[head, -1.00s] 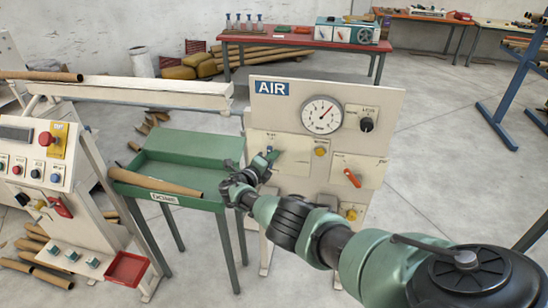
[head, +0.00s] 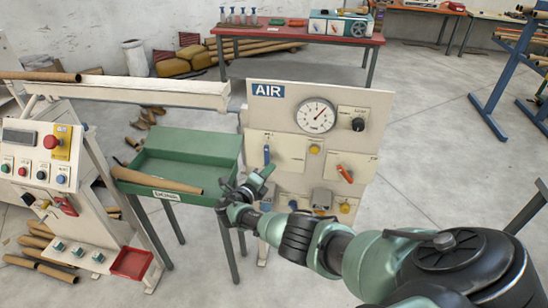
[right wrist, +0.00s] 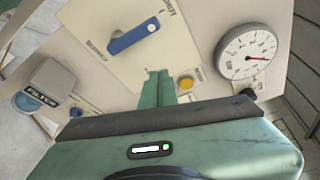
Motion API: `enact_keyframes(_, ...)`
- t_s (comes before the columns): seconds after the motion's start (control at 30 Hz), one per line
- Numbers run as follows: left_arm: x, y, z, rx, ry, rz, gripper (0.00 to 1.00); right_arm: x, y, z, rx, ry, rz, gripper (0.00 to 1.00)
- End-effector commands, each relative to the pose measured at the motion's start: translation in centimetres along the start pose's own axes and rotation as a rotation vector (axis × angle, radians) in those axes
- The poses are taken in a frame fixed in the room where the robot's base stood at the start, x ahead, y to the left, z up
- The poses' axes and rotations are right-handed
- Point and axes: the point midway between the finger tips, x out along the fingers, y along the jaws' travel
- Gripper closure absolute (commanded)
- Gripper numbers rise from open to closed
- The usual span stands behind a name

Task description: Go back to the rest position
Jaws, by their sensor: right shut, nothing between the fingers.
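My right gripper (head: 262,178) shows in the head view, low in front of the left part of the AIR panel (head: 345,98). Its slim green fingers (right wrist: 158,88) are together in the right wrist view, with nothing between them. The blue lever (head: 267,155) on the panel stands roughly upright just above the gripper. It also shows in the right wrist view (right wrist: 133,37), apart from the fingers. My left gripper is not in view.
The panel carries a gauge (head: 316,115), a yellow button (head: 315,149) and a red lever (head: 345,173). A green tray table (head: 195,137) with a brown tube (head: 158,181) stands left of the gripper. A control console (head: 40,150) is further left. Open floor lies right of the panel.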

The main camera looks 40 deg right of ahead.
Motion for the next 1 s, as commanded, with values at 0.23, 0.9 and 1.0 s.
enact_keyframes(0.23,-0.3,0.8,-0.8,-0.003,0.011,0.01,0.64,-1.6,0.2,-0.1,0.0,0.001,0.0,1.0)
enact_keyframes(0.9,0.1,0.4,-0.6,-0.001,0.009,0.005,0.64,-1.9,2.7,-1.9,0.046,0.016,0.052,1.0)
enact_keyframes(1.0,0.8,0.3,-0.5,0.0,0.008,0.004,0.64,-2.7,7.1,-5.2,0.148,0.053,0.15,1.0)
